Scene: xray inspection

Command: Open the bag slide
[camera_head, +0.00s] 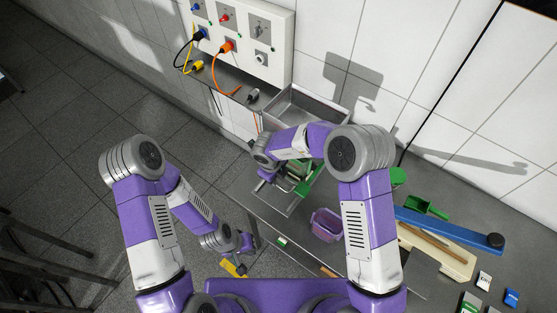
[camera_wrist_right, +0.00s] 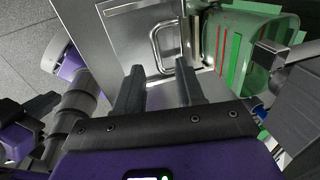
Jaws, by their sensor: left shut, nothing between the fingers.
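A metal loop handle (camera_wrist_right: 157,47) stands on a flat metal panel (camera_wrist_right: 118,45) in the right wrist view. Beside it, to the right, is a clear green container (camera_wrist_right: 246,40) with red and green strips. I cannot tell for sure which part is the bag slide. My right gripper (camera_wrist_right: 158,82) is open, its two fingers apart just below the handle, with nothing clearly held. In the head view my right gripper (camera_head: 266,176) is partly hidden by its own arm at the metal counter. My left gripper (camera_head: 240,252) is shut and empty, low beside the counter's left edge.
A metal basin (camera_head: 300,106) lies behind the right arm, below a wall panel (camera_head: 248,38) with plugs and cables. On the counter are a purple tub (camera_head: 326,225), a green scoop (camera_head: 424,207), a blue bar (camera_head: 450,230) and a wooden board (camera_head: 440,254).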

